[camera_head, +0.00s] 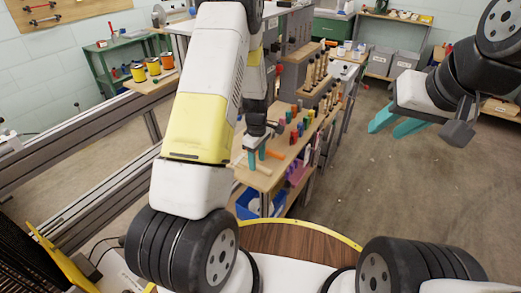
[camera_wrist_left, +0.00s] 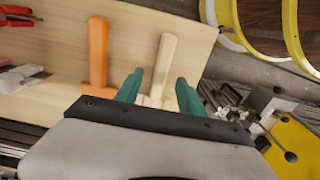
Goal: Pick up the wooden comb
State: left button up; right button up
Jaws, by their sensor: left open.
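The wooden comb (camera_wrist_left: 163,66) is pale and T-shaped in the left wrist view. It lies on the light wooden tabletop (camera_wrist_left: 220,40), close to its edge. My left gripper (camera_wrist_left: 160,84) is open, its teal fingers to either side of the comb's handle with gaps visible; the comb's near end is partly hidden by the gripper. In the head view my left gripper (camera_head: 257,156) points down over the near end of the bench. My right gripper (camera_head: 390,127) is open and empty, in the air at the right.
An orange tool (camera_wrist_left: 98,52) of similar shape lies just left of the comb. Red-handled pliers (camera_wrist_left: 20,72) lie farther left. Several colored items stand farther along the bench. A blue bin (camera_head: 248,205) sits below it. The floor at right is clear.

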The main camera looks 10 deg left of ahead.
pick_arm(q)
jog(key=shift+f, duration=0.85)
grip_shut()
jog(key=shift+r, duration=0.1)
